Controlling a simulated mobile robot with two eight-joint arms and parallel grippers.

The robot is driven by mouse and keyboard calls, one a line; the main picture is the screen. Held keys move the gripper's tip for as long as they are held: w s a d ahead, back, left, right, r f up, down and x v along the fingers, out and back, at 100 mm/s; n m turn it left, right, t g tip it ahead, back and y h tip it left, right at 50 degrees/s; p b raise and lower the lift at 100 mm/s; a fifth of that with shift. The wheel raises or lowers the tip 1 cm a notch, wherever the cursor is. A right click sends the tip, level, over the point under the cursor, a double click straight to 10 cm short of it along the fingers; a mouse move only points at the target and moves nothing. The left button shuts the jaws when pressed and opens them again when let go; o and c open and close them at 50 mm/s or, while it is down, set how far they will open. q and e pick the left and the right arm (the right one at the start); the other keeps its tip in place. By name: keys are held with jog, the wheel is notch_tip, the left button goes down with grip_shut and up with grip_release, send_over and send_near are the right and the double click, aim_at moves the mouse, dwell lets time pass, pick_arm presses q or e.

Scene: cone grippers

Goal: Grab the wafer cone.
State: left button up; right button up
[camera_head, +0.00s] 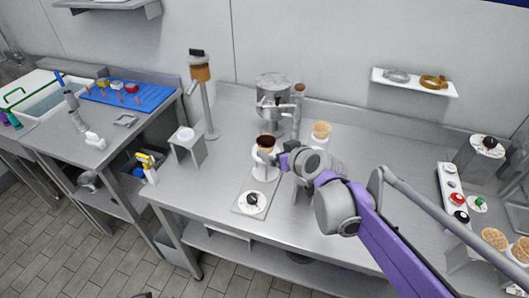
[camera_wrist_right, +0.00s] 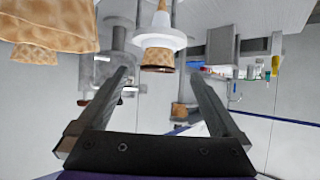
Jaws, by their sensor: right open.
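A wafer cone (camera_head: 266,142) with a dark brown top sits in a white ring holder (camera_head: 258,168) on the steel counter. In the right wrist view, which looks upside down, the tan cone (camera_wrist_right: 159,57) and its white holder (camera_wrist_right: 158,41) lie ahead between the finger lines. My right gripper (camera_head: 284,161) is just right of the cone in the head view. It is open and empty in the wrist view (camera_wrist_right: 159,78), its fingers apart from each other. Whether a finger touches the cone cannot be told. My left gripper is not in view.
Another cone (camera_head: 321,128) stands in a white holder behind my right gripper; large waffle cones (camera_wrist_right: 50,32) fill the wrist view's left corner. A steel machine (camera_head: 272,100) stands behind. More cones (camera_head: 495,238) are at the lower right. The counter's right middle is mostly clear.

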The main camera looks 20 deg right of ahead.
aim_at(269, 144)
jog(key=x, duration=0.5)
jog(key=shift+w+d+r, duration=0.1)
jog(key=shift+w+r, duration=0.05)
jog(key=shift+w, duration=0.3)
jog(key=x, duration=0.5)
jog(key=shift+w+f, duration=0.25)
jog(key=shift+f, duration=0.05)
jog(key=c, duration=0.8)
